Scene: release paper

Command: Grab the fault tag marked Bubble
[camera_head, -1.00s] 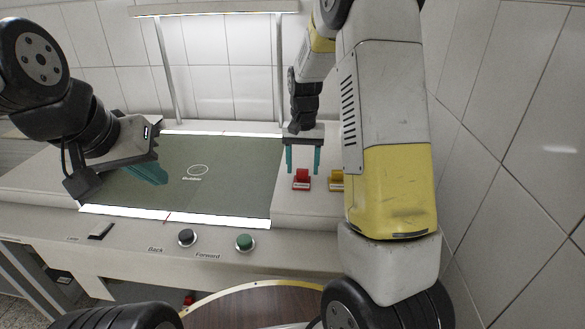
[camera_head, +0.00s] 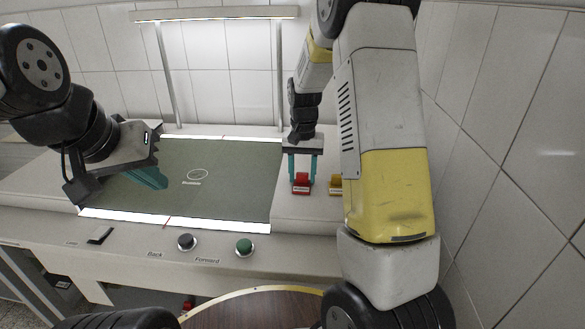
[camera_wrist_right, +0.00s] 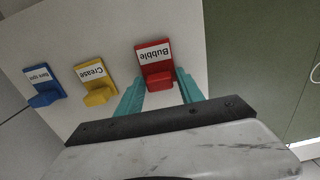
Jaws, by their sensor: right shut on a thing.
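The red fault tag marked Bubble (camera_head: 301,187) stands on the white bench top to the right of the green panel. It also shows in the right wrist view (camera_wrist_right: 154,62), its label readable upside down. My right gripper (camera_head: 302,180) is over it, with teal fingers on either side of the red block. It is shut on the tag, which still rests at the bench surface. In the right wrist view my right gripper (camera_wrist_right: 160,92) has a finger at each side of the tag's lower block. My left gripper (camera_head: 155,180) hangs over the panel's left side; its finger gap is unclear.
A yellow tag marked Crease (camera_wrist_right: 95,82) and a blue tag (camera_wrist_right: 43,85) stand beside the red one. The green inspection panel (camera_head: 215,190) carries a white oval mark. A black button (camera_head: 187,241) and a green button (camera_head: 245,246) are on the front edge.

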